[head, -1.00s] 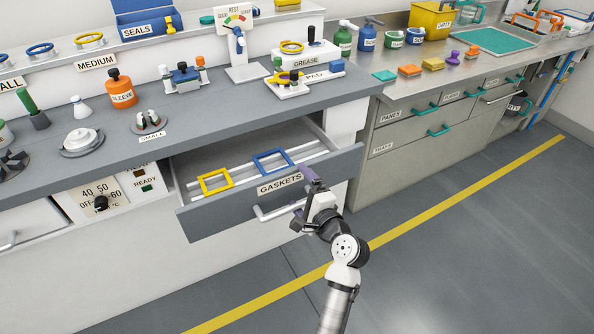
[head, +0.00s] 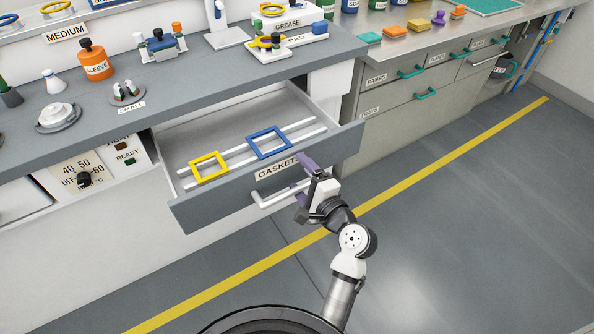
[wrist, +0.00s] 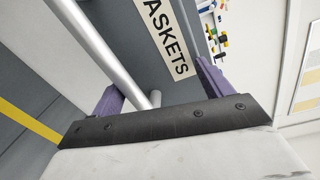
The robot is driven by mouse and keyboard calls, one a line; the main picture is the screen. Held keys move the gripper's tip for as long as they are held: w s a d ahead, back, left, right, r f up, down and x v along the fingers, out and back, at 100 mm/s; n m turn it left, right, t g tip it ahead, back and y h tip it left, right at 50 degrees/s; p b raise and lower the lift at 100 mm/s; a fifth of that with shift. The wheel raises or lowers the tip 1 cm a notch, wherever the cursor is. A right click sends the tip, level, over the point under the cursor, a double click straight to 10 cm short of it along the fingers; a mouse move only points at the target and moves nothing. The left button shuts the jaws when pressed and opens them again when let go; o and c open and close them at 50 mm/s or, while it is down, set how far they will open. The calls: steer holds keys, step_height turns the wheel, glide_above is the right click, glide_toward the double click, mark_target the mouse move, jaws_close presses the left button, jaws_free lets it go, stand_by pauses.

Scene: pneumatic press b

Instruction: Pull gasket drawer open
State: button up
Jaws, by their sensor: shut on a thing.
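The gaskets drawer (head: 215,209) is a grey drawer under the left counter, standing well out from the cabinet. Its front bears a GASKETS label (head: 277,169), which also shows in the wrist view (wrist: 167,36). A yellow square frame (head: 209,167) and a blue square frame (head: 269,143) lie inside on white rails. The drawer's pale bar handle (head: 270,199) runs along the front. My gripper (head: 303,175) is at the right end of this handle, shut on it. In the wrist view the bar (wrist: 100,45) passes between the purple fingers; the exact contact is partly hidden.
The grey counter (head: 200,85) above holds an orange sleeve bottle (head: 95,62) and a pad stand (head: 285,42). A grey cabinet (head: 400,110) with teal handles stands to the right. The floor (head: 450,210) in front is clear, with a yellow line.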

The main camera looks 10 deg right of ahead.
steer(key=shift+v, duration=1.55)
steer(key=shift+c, duration=1.1)
steer(key=shift+s+d+f+b, duration=0.15)
steer(key=shift+s+d+b, duration=0.25)
steer(key=shift+s, duration=0.3)
steer(key=shift+c, duration=1.4)
steer(key=shift+f+v, duration=0.15)
steer(key=shift+v, duration=0.65)
steer(key=shift+f+v, duration=0.2)
steer(key=shift+v, duration=0.55)
steer(key=shift+c, duration=0.4)
steer(key=shift+s+f, duration=0.25)
steer(key=shift+f, duration=0.25)
steer(key=shift+w+a, duration=0.1)
steer(key=shift+a, duration=0.05)
